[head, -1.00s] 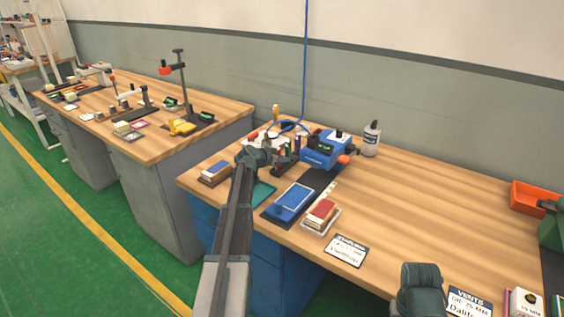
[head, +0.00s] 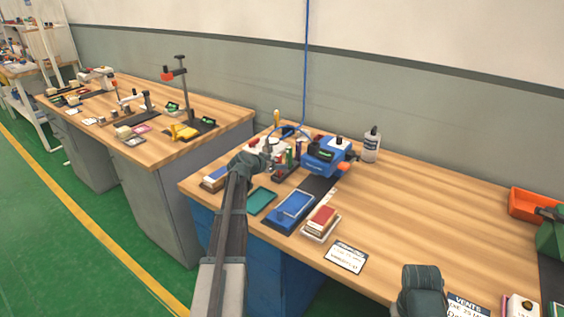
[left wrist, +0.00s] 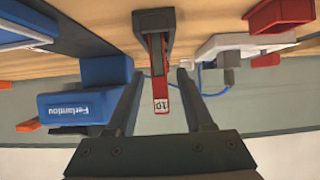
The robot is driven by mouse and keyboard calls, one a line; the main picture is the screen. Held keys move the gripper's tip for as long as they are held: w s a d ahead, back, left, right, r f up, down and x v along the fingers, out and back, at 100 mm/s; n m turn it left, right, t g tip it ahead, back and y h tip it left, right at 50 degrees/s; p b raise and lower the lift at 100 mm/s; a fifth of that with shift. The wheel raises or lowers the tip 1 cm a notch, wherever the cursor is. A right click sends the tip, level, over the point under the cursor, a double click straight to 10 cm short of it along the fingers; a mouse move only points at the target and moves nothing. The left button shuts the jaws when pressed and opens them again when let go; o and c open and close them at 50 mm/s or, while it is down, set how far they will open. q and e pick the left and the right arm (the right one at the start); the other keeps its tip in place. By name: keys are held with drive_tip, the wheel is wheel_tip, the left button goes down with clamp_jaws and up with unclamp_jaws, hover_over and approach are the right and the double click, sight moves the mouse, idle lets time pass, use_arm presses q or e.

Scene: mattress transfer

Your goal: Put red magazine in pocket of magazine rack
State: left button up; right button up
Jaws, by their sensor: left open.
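In the left wrist view, which is upside down, a narrow red piece with a white numbered end, which looks like the red magazine (left wrist: 158,70), sits in a dark grey holder (left wrist: 153,20) that looks like one pocket of the rack. My left gripper (left wrist: 160,92) is open, its two fingers apart on either side of the red piece in the picture; contact cannot be told. In the head view my left gripper (head: 266,152) is at the left part of the near bench, beside the dark rack (head: 287,170) with coloured upright pieces, partly hiding it.
A blue machine (head: 325,157) stands right of the rack, also in the left wrist view (left wrist: 85,108). A teal tray (head: 261,202), a blue tray (head: 292,206) and a red-topped stack (head: 320,220) lie in front.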

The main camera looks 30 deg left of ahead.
use_arm(q)
drive_tip(key=p+v, duration=0.3)
drive_tip(key=v, duration=0.4)
drive_tip(key=shift+s+r, duration=0.2)
drive_tip(key=shift+s, duration=0.15)
use_arm(e)
wheel_tip(320, 180, up, 4)
drive_tip(key=shift+f, duration=0.1)
